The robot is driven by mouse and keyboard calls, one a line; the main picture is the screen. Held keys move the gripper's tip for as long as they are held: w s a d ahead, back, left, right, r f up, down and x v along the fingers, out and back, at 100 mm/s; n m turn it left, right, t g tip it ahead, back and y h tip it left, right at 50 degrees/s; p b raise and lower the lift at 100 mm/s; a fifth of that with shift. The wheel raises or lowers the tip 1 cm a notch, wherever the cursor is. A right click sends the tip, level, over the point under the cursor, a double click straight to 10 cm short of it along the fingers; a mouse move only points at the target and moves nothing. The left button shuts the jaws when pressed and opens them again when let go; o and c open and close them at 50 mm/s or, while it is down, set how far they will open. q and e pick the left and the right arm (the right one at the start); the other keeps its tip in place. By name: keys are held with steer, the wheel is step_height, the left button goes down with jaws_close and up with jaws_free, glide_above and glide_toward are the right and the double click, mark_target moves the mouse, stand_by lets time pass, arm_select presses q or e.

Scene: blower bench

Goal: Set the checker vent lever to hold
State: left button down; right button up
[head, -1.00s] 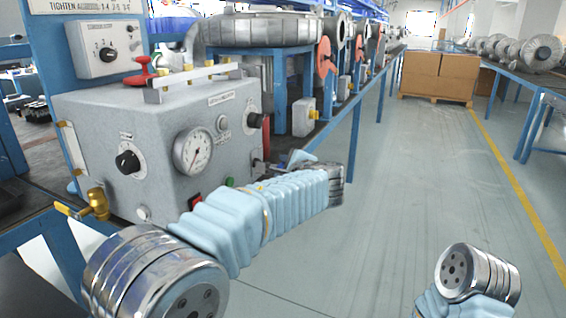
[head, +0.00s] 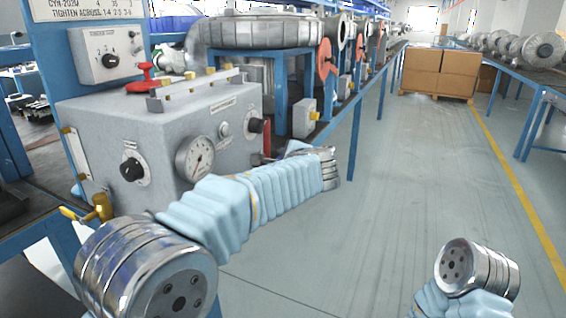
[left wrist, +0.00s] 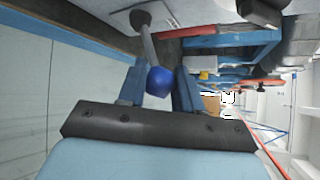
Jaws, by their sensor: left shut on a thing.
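The checker (head: 100,130) is a grey box with a dial gauge (head: 195,158) on its front, at the left in the head view. The vent lever (left wrist: 148,45) shows in the left wrist view as a grey rod from a dark pivot (left wrist: 139,19), ending in a blue ball knob (left wrist: 160,80). My left gripper (left wrist: 158,88) has its two fingers on either side of this knob and is shut on it. In the head view my left wrist and sleeve hide the lever and most of that gripper. My right gripper is out of view.
A black knob (head: 131,169), a brass valve (head: 103,206) and a red-handled valve (head: 147,82) are on or near the checker. Blue-framed benches line both sides. The aisle floor (head: 330,250) is clear up to cardboard boxes (head: 440,72).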

arm_select(q)
steer(key=shift+a+r, duration=0.25)
steer(key=shift+a, duration=0.05)
steer(key=c, duration=0.8)
jaws_free()
steer(key=shift+d+f, duration=0.1)
steer(key=shift+s+d, duration=0.15)
steer(key=shift+s, duration=0.05)
steer(key=b+v, duration=0.1)
steer(key=v, duration=1.2)
steer(key=shift+s, duration=0.15)
